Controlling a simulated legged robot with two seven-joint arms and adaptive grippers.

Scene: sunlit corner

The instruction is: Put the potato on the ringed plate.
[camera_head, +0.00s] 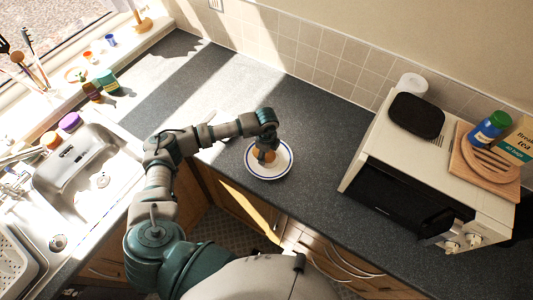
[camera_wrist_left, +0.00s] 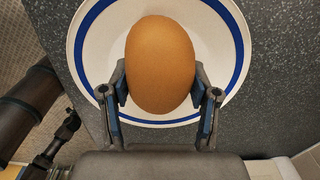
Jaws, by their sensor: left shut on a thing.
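The potato (camera_wrist_left: 160,62) is a smooth brown oval in the left wrist view. My left gripper (camera_wrist_left: 160,88) is shut on it, one finger on each side. The ringed plate (camera_wrist_left: 90,50) is white with a blue ring and lies behind the potato in that view. In the head view the plate (camera_head: 282,170) lies on the dark counter near its front edge. My left gripper (camera_head: 265,153) is over the plate there, with the potato (camera_head: 269,156) partly hidden by it. I cannot tell whether the potato touches the plate. My right gripper is not in view.
A metal sink (camera_head: 85,165) is at the left. The dark counter (camera_head: 215,75) behind the plate is clear. The counter's front edge is close to the plate.

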